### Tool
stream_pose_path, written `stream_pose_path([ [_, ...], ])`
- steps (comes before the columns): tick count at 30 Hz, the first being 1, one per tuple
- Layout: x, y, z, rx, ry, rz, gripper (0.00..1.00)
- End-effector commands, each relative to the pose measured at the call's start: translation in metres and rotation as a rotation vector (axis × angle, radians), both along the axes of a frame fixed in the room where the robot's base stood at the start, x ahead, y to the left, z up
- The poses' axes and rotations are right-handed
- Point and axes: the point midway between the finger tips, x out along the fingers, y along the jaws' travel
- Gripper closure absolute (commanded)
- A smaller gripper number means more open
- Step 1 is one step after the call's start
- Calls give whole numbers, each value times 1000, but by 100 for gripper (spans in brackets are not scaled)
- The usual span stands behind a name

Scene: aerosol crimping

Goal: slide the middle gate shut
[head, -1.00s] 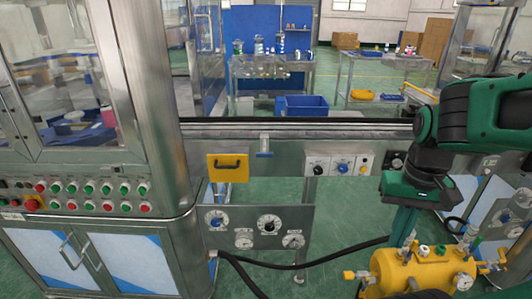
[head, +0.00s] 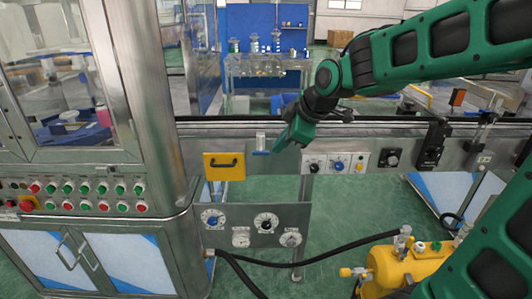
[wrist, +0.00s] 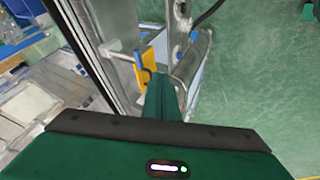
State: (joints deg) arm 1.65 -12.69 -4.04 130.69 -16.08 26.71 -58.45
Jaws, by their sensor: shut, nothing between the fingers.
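A yellow plate with a black handle (head: 224,166) hangs on the front of the conveyor rail. I take it for the gate's panel, though no label shows which gate it is. A small metal bracket with a blue lower edge (head: 261,144) stands just to its right. My gripper (head: 279,147) is shut and empty, pointing down and left, just right of the bracket; I cannot tell whether it touches it. In the wrist view, my shut fingers (wrist: 162,88) reach up near the yellow plate (wrist: 148,62).
The conveyor rail (head: 400,130) runs across the view. Control boxes with knobs (head: 337,164) sit right of the gripper. A gauge panel (head: 266,226) hangs below. A steel cabinet with buttons (head: 90,200) stands at left. A yellow tank (head: 400,265) and black hoses are at lower right.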

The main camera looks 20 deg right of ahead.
Motion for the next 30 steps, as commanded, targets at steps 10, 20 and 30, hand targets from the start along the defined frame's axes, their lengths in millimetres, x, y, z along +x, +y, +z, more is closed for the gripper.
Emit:
stream_pose_path([
  [10, 25, 13, -31, -5, -8, 22, 100],
  [20, 56, 25, -75, -5, -7, 22, 100],
  [30, 92, 15, -78, -5, -10, 19, 100],
])
